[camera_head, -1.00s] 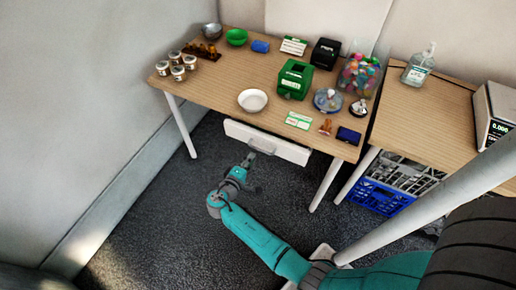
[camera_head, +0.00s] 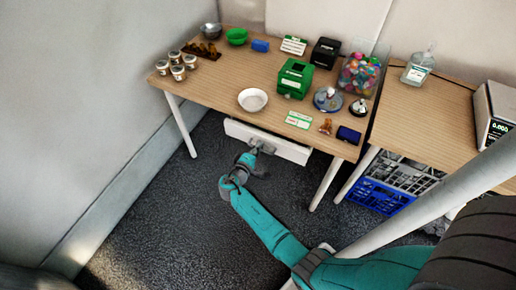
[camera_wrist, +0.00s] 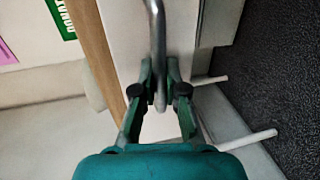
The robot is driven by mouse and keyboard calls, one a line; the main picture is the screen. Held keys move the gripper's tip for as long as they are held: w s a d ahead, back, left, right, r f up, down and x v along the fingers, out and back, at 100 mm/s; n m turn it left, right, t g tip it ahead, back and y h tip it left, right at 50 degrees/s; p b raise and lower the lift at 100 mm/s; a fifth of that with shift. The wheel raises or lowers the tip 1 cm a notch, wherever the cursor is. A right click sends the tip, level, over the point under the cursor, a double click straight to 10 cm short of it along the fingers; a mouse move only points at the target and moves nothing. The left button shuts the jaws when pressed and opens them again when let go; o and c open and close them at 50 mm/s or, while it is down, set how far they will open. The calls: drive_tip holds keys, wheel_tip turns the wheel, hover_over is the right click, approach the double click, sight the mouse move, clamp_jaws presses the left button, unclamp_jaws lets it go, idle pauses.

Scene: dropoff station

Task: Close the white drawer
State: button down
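The white drawer (camera_head: 290,151) is under the front edge of the wooden table. I cannot tell how far out it stands. Its grey metal handle (camera_wrist: 157,35) runs down the wrist view in front of the white drawer front (camera_wrist: 125,25). My gripper (camera_head: 258,148) is at the drawer front, by the handle. In the wrist view my gripper's two fingers (camera_wrist: 160,70) stand apart, one on each side of the handle, and do not look clamped on it. In the head view my gripper hides part of the handle.
The table (camera_head: 210,75) carries a white bowl (camera_head: 253,100), a green box (camera_head: 294,78), jars and other small items. Table legs (camera_head: 181,125) stand either side of the drawer. A blue crate (camera_head: 378,197) is at the right. Carpet in front is clear.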

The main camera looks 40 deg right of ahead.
sight(263, 140)
drive_tip(key=shift+d, duration=0.1)
drive_tip(key=shift+r+x, duration=0.2)
drive_tip(key=shift+x, duration=0.85)
drive_tip(key=shift+r+x, duration=0.25)
drive_tip(key=shift+x, duration=0.75)
drive_tip(key=shift+w, duration=0.1)
drive_tip(key=c, duration=1.5)
unclamp_jaws()
drive_tip(key=shift+d, duration=0.15)
drive_tip(key=v, duration=1.2)
drive_tip(key=shift+f, duration=0.1)
